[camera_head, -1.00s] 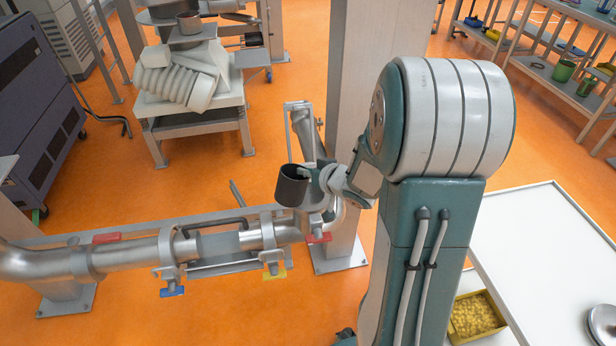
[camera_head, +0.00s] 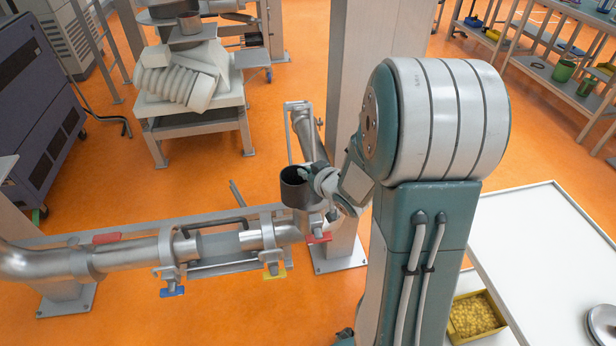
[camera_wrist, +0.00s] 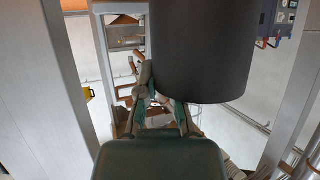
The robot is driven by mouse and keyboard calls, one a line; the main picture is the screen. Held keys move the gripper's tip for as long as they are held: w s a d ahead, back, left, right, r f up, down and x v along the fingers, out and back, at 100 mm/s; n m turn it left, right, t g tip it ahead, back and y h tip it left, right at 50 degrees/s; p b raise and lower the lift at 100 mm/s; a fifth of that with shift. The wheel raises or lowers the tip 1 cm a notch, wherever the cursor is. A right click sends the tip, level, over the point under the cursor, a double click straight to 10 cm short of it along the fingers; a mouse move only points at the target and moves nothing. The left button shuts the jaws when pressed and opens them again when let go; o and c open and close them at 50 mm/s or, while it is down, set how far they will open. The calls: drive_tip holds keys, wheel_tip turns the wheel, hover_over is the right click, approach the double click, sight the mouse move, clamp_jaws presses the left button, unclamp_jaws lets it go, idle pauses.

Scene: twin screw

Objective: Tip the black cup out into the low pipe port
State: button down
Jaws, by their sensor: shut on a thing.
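The black cup (camera_head: 295,188) is near the middle of the head view, close to upright with its dark mouth facing up. My gripper (camera_head: 312,182) is shut on the right side of the cup. In the wrist view the cup (camera_wrist: 203,50) fills the upper middle, with my gripper's fingers (camera_wrist: 165,100) against its left side. The steel pipe line (camera_head: 130,254) runs left to right below the cup in the head view. It has a gap left of the cup, with a pipe end (camera_head: 255,240) beside the gap. I cannot tell which opening is the low port.
A steel column (camera_head: 352,90) stands right behind the cup. Blue (camera_head: 172,291), yellow (camera_head: 275,273) and red (camera_head: 318,238) handles stick out along the pipe. A white table (camera_head: 540,240) with a yellow bin (camera_head: 478,316) is at the right. Orange floor is clear in front.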

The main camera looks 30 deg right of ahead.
idle(0.4)
drive_tip(key=shift+r, duration=1.5)
